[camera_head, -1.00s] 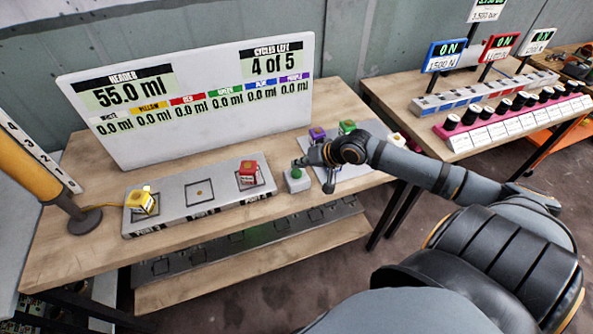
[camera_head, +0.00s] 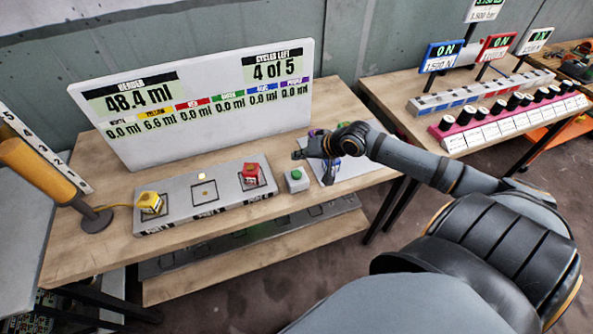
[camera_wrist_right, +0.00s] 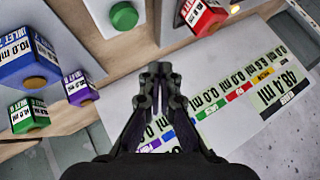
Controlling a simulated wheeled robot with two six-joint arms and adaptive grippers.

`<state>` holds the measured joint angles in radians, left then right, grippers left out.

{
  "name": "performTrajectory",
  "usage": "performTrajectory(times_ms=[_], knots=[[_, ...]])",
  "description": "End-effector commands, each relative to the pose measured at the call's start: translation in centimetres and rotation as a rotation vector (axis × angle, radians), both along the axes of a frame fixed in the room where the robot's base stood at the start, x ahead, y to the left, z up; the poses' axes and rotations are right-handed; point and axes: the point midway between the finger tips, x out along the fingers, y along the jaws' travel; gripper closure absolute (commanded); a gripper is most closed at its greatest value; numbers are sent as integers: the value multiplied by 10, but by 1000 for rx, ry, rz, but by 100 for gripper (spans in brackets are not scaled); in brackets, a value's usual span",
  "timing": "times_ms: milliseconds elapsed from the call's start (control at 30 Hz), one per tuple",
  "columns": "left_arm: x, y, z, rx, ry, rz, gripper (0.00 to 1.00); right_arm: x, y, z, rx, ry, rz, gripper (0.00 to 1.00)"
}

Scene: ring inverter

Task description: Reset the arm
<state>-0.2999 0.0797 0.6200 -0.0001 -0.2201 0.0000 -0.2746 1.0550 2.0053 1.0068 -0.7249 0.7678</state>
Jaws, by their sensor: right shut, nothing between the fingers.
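My right arm reaches in from the right in the head view. Its gripper (camera_head: 299,154) is shut and empty, above and apart from a green button (camera_head: 296,175) on a small grey box. In the right wrist view the closed fingertips (camera_wrist_right: 161,70) point toward the white display panel, with the green button (camera_wrist_right: 124,15) at the upper left. My left gripper is not in view.
A grey tray (camera_head: 222,205) holds a yellow block (camera_head: 150,203) at left and a red block (camera_head: 251,173) at right. The white display panel (camera_head: 200,140) stands behind. Blue, purple and green blocks (camera_wrist_right: 28,60) sit beside the button. A second table (camera_head: 400,92) stands at right.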

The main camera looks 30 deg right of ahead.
Motion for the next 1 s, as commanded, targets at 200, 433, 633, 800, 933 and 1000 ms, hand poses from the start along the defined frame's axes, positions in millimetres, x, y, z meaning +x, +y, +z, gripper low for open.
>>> performTrajectory(times_ms=[200, 433, 633, 800, 933, 1000], knots=[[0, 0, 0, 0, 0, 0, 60, 0, 0, 0, 0, 0, 0, 100], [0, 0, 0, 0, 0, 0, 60, 0, 0, 0, 0, 0, 0, 100], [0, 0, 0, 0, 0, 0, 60, -31, 31, -30, -84, 37, 92, 100], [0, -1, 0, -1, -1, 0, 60, -90, 74, -64, -297, 103, 250, 100], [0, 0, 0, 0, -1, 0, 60, -122, 85, -70, -416, 156, 306, 100], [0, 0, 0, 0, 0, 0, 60, -137, 87, -71, -465, 188, 321, 100]])
